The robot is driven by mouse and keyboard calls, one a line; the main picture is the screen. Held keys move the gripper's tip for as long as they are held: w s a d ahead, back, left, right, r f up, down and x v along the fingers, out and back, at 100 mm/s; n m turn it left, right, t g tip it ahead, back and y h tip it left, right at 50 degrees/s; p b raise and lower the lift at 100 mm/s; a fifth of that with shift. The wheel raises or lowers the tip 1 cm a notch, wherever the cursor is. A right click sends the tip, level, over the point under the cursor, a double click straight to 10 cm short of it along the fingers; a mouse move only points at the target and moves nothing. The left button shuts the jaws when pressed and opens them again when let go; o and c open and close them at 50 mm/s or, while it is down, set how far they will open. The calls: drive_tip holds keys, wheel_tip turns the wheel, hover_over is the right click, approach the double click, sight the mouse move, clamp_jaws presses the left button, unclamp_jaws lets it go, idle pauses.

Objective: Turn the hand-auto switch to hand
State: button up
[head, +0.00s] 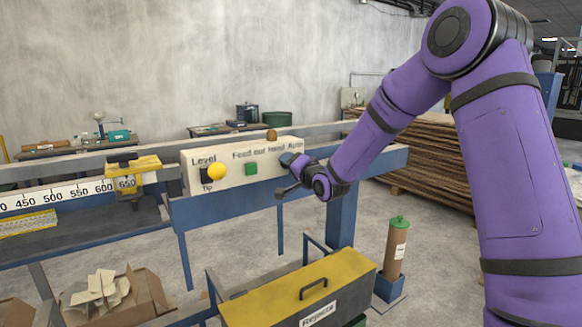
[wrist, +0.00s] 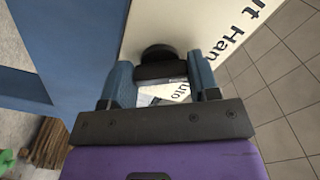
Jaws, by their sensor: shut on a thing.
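The white control panel (head: 232,183) on the blue frame carries the words "Feed out", "Hand" and "Auto", and shows tilted in the wrist view (wrist: 165,25). The black hand-auto switch knob (wrist: 160,62) stands out from the panel between my two blue fingers. My gripper (wrist: 160,72) is shut on this knob, one finger on each side. In the head view my gripper (head: 290,160) is at the panel's right end and hides the switch. The knob's exact pointing direction cannot be told.
A yellow button (head: 216,171) and a green button (head: 251,168) sit on the panel left of my gripper. A brown knob (head: 271,135) stands above the panel. A yellow-topped Rejects box (head: 300,290) is below. Stacked brown sheets (head: 440,150) stand behind my arm.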

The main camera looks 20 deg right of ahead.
drive_tip(key=shift+f+n, duration=0.1)
drive_tip(key=shift+n, duration=0.2)
drive_tip(key=o, duration=0.9)
drive_tip(key=v, duration=1)
drive_tip(key=shift+s+d, duration=0.1)
drive_tip(key=shift+s, duration=0.3)
